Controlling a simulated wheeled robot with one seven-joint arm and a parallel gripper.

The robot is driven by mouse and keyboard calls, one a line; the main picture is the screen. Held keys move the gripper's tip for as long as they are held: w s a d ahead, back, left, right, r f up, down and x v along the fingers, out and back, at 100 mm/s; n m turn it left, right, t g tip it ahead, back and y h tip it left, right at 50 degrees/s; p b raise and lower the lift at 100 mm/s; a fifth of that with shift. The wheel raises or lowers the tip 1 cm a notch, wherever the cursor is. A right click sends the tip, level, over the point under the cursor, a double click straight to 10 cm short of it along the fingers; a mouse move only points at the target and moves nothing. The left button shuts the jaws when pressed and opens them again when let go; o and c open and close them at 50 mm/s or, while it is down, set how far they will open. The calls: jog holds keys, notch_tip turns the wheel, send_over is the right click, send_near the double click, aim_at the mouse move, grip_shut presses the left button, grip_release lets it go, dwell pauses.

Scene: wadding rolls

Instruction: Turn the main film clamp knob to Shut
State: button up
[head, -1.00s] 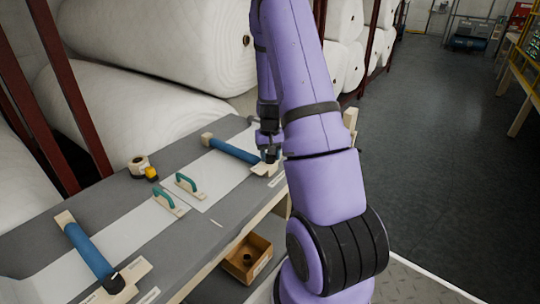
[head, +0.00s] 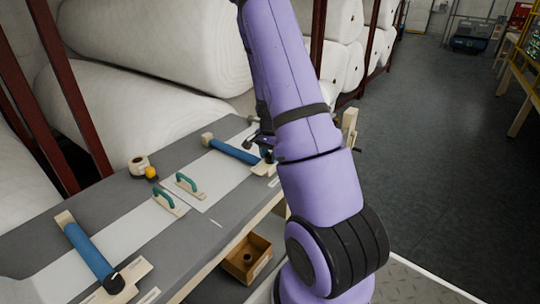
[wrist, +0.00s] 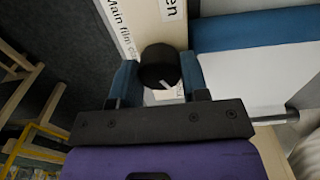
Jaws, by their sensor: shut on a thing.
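The main film clamp knob (wrist: 158,64) is a round black knob with a white pointer mark, on a pale wooden block (wrist: 115,25). In the wrist view, my gripper (wrist: 160,78) has one blue-padded finger on each side of the knob and is shut on it. Beside the knob a label (wrist: 173,8) shows "en", and another label (wrist: 118,30) reads "Main film cl". A further label under the knob is mostly hidden. In the head view, the clamp's blue bar (head: 235,151) lies across the white film on the bench; my arm hides most of the gripper and knob.
A second blue clamp bar (head: 90,252) with a black knob (head: 114,283) is at the bench's near left. Two green handles (head: 188,185), a tape roll (head: 139,166) and a yellow item (head: 151,173) lie between. A wooden box (head: 248,258) sits below.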

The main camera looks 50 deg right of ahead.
jog(key=shift+m, duration=0.6)
jog(key=o, duration=0.9)
notch_tip(320, 180, up, 11)
jog(key=shift+f, duration=0.1)
dwell(0.6)
